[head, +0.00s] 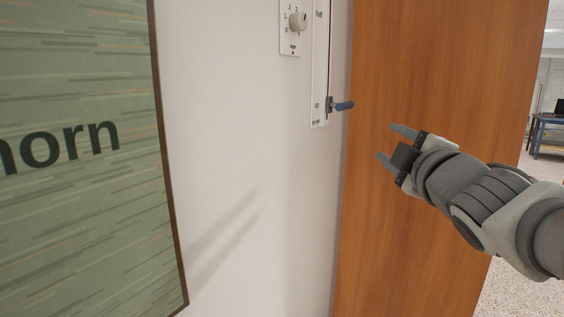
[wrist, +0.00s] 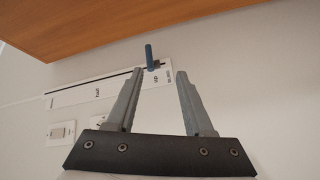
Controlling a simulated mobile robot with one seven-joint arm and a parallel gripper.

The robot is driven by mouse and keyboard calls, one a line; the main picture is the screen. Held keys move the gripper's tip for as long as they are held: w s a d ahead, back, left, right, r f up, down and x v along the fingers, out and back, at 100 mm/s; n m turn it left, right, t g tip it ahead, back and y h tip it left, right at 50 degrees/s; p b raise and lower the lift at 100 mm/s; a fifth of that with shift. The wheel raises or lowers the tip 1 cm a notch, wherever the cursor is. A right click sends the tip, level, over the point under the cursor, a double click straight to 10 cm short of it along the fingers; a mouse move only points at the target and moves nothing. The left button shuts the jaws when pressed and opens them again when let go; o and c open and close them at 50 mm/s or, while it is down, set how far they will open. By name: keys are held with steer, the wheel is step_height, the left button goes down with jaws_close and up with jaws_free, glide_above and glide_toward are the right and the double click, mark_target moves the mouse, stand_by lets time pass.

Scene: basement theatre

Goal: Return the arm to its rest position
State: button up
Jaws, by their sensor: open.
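My gripper (head: 391,143) is at the right in the head view, in front of the orange-brown wooden panel, pointing left toward the white wall. Its two fingers are apart with nothing between them. In the wrist view, my gripper (wrist: 160,78) also shows open and empty. A blue-handled lever (head: 343,105) sits low on a tall white wall plate (head: 319,60), to the left of my fingertips and apart from them. In the wrist view, the blue lever (wrist: 149,56) shows beyond the fingertips, on its labelled plate (wrist: 95,91).
A white dial plate (head: 290,45) with a round knob is beside the lever plate. A framed green sign (head: 80,200) hangs at the left. The wooden panel (head: 400,240) stands close behind my arm. A blue-framed table (head: 548,122) is far off at the right.

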steer(key=s+a+f+m+g+p, duration=0.2)
steer(key=s+f+m+g+p, duration=0.2)
steer(key=s, duration=0.6)
steer(key=s+a+f+m+g+p, duration=0.3)
steer(key=s+f+m+g+p, duration=0.1)
steer(key=s+f+m+g, duration=0.4)
step_height(320, 180, down, 2)
steer(key=shift+s+f+m+g+h+p, duration=0.1)
steer(key=shift+s+m+g+h+p, duration=0.25)
steer(key=shift+s+m, duration=0.75)
